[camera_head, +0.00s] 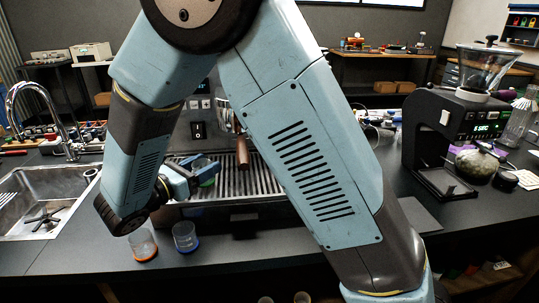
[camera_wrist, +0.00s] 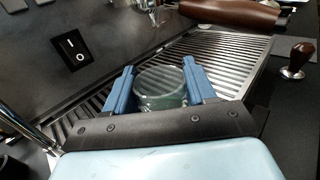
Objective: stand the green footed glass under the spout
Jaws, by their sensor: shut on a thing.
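In the wrist view the clear, greenish glass (camera_wrist: 160,88) sits between the two fingers (camera_wrist: 159,88), over the slats. Its foot is hidden, and I cannot tell whether it touches the tray. A metal spout part (camera_wrist: 150,8) shows at the top edge, beyond the glass and close to the wooden handle (camera_wrist: 232,14).
An orange-footed glass (camera_head: 143,246) and a blue-footed glass (camera_head: 185,238) stand on the counter in front of the brewer. A tamper (camera_wrist: 297,60) stands right of the tray. A sink (camera_head: 45,200) is at left, a grinder (camera_head: 450,125) at right.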

